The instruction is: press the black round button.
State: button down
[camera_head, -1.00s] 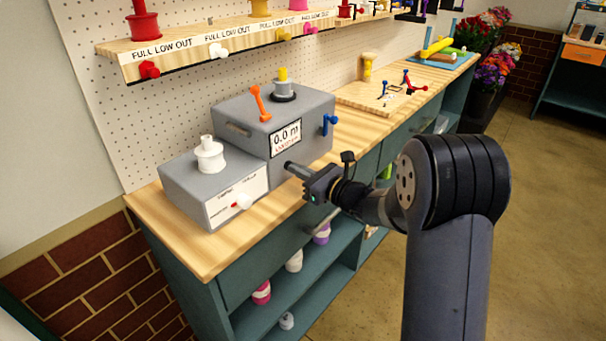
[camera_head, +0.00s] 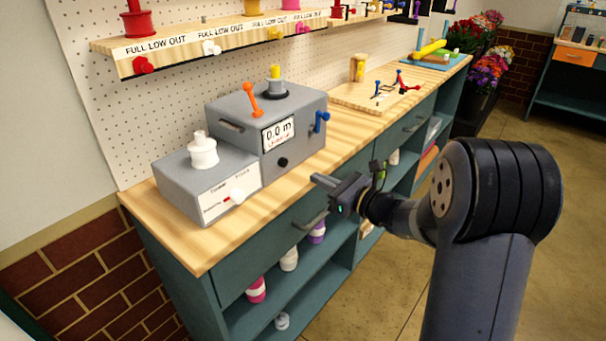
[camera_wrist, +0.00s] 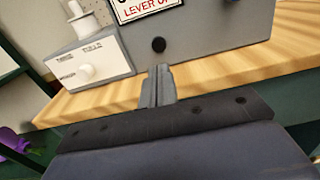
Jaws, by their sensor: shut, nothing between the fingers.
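In the wrist view the button (camera_wrist: 158,45) is just beyond my fingertips, slightly left of centre. My gripper (camera_head: 318,178) is shut and empty. It is in front of the box, to the right of and a little below the button in the head view, with a visible gap. In the wrist view its closed fingers (camera_wrist: 158,72) point toward the box face.
A lower grey box (camera_head: 210,190) with a white knob (camera_head: 237,196) stands left of the taller box. An orange lever (camera_head: 251,99) and a blue lever (camera_head: 321,120) stick out from the taller box. The wooden counter (camera_head: 190,248) has a bare front strip.

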jog(key=v, duration=0.4)
jog(key=shift+s+r, duration=0.1)
jog(key=shift+s, duration=0.05)
dwell(0.5)
